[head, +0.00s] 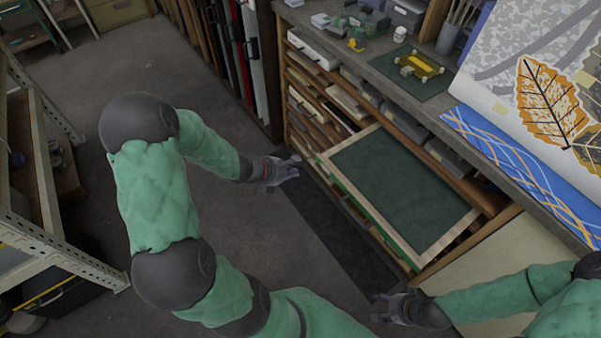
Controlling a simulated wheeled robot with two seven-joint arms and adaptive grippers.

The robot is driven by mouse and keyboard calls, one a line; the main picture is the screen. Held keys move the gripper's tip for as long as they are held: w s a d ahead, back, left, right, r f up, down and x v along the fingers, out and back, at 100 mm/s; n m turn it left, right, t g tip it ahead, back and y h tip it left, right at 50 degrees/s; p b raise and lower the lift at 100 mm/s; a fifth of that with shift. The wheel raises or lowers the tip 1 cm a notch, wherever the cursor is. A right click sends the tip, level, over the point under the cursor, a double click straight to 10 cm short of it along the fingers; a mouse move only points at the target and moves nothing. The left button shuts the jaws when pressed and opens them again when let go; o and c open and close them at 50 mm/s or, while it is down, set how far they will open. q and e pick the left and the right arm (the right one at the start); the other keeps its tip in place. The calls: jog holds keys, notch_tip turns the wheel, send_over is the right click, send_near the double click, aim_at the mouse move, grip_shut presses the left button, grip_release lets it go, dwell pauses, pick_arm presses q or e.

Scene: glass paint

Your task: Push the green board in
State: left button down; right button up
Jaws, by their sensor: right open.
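The green board (400,185) is a dark green panel in a pale wooden frame. It sticks out of the shelf unit like a pulled-out drawer, with a bright green strip (373,218) along its front edge. My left gripper (294,168) is near the front left corner of the board, apart from it; its jaw gap is too small to judge. My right gripper (380,308) is open and empty, below the board's front right corner and apart from it.
The shelf unit holds other boards and drawers (325,100) left of the green board. Its worktop carries a yellow object on a dark mat (412,75) and a leaf-patterned panel (550,100). A dark floor mat (340,235) lies in front. A metal rack (60,255) stands at the left.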

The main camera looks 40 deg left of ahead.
pick_arm(q)
jog(key=w+d+f+b, duration=0.3)
jog(key=w+f, duration=0.3)
jog(key=w, duration=0.3)
jog(key=shift+w+d+b, duration=0.15)
jog(key=shift+d+b, duration=0.05)
jog(key=shift+b, duration=0.5)
pick_arm(e)
notch_tip(320, 180, down, 5)
jog(key=shift+r, duration=0.1)
